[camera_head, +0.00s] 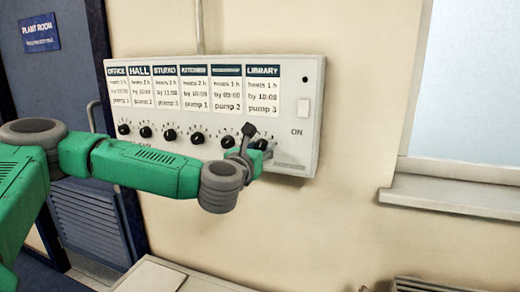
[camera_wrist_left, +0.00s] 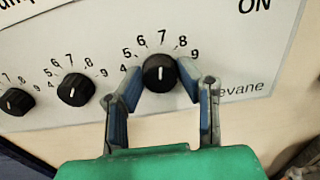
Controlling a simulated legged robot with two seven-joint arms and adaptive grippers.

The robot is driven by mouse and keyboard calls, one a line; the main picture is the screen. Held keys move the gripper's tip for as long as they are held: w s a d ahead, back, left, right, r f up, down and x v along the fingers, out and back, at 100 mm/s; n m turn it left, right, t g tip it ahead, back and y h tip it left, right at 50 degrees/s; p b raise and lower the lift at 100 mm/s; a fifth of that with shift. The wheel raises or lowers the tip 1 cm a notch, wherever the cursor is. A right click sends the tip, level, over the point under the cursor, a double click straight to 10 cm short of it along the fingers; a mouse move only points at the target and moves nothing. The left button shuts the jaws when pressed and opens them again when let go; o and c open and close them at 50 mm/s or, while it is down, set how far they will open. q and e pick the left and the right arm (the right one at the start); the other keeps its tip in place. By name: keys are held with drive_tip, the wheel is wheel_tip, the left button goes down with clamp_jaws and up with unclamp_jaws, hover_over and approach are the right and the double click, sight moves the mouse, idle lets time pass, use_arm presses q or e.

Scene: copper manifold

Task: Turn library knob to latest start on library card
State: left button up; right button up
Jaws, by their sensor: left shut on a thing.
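The library card (camera_head: 263,92) is the rightmost card on the white panel and reads "heats 1 h", "by 10:00", "pump 3". The library knob (camera_wrist_left: 160,73) is black and round, below that card. Its white pointer line stands about upright, near the 7 on a scale from 4 to 9. My left gripper (camera_head: 252,143) reaches the panel at this knob and partly covers it in the head view. In the left wrist view my gripper's two fingers (camera_wrist_left: 161,90) sit on either side of the knob, shut on it. My right gripper is not in view.
Several similar knobs (camera_wrist_left: 76,88) stand in a row to the left, close to the left finger. A window sill (camera_head: 450,192) is further right. A pale cabinet top (camera_head: 150,276) is below.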

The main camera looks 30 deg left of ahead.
use_arm(q)
drive_tip(key=shift+r+m, duration=0.1)
drive_tip(key=shift+m, duration=0.2)
drive_tip(key=shift+m+b, duration=0.3)
drive_tip(key=shift+m, duration=0.6)
drive_tip(key=m, duration=0.2)
drive_tip(key=shift+r+m, duration=0.1)
drive_tip(key=shift+m, duration=0.3)
drive_tip(key=m, duration=0.3)
drive_tip(key=shift+d+m, duration=0.1)
drive_tip(key=shift+m, duration=1.7)
drive_tip(key=shift+f, duration=0.2)
drive_tip(key=o, duration=1.1)
drive_tip(key=shift+d, duration=0.1)
